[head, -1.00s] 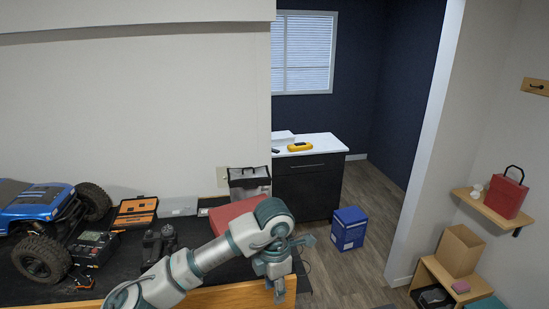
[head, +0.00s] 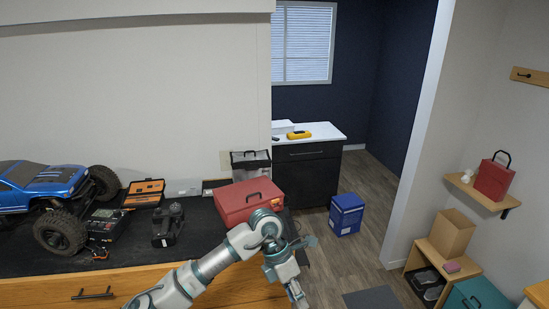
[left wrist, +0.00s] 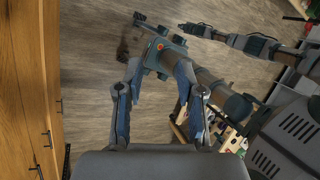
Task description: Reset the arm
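One arm comes into the head view from the lower left; I take it as my left arm. It is grey and teal and reaches past the right end of the workbench. Its left gripper (head: 298,294) points down at the bottom edge, empty and clear of the bench things. In the left wrist view its two fingers (left wrist: 160,68) stand apart with floor and parts of my own body beyond them.
A red toolbox (head: 248,199) sits on the bench behind the arm. A blue RC crawler (head: 45,187), a charger (head: 107,222) and an orange case (head: 145,192) stand to the left. A blue box (head: 346,213) stands on the floor. Wooden drawers (left wrist: 25,90) lie left in the wrist view.

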